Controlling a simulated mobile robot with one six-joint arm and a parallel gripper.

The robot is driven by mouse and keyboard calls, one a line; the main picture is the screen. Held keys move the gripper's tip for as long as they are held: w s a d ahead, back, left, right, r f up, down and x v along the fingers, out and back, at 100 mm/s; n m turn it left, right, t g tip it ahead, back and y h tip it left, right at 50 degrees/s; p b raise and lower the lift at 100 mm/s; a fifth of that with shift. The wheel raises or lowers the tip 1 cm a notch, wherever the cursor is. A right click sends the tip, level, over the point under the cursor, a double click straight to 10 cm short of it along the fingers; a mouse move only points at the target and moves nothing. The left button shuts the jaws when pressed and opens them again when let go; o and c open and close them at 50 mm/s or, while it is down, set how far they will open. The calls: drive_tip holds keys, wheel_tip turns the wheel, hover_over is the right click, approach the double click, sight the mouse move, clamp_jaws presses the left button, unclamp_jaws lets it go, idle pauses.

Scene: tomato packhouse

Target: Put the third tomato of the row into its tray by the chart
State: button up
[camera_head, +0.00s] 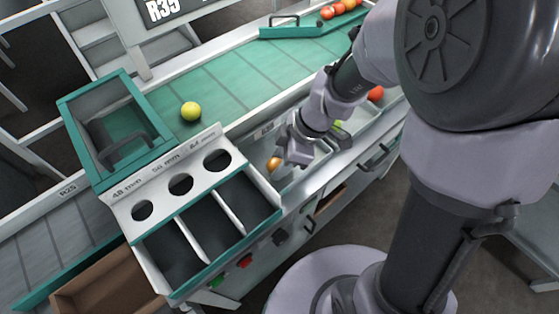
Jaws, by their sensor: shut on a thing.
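My gripper (281,160) is shut on a small orange tomato (273,164), which shows at its fingertips. It is over or just inside a pale tray (291,180) to the right of the sizing box; the exact height is hard to tell. A green tomato (339,125) and a red tomato (376,93) lie further right along the trays, partly hidden by my arm. A yellow-green tomato (191,111) rests alone on the green belt (235,85). Several red and orange tomatoes (338,10) stand in a row at the belt's far end. No chart is readable here.
The sizing box (187,213) has three round holes marked 48, 56 and 64 mm above empty compartments. A green-framed clear cover (116,127) stands over the belt at left. A green bar with a handle (290,31) crosses the belt. A brown carton (108,286) is below left.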

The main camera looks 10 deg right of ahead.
drive_tip(key=shift+f, duration=0.25)
drive_tip(key=o, duration=1)
drive_tip(key=c, duration=0.3)
drive_tip(key=shift+c, duration=0.2)
wheel_tip(320, 180, up, 7)
drive_tip(key=p, duration=0.4)
drive_tip(key=shift+r, duration=0.15)
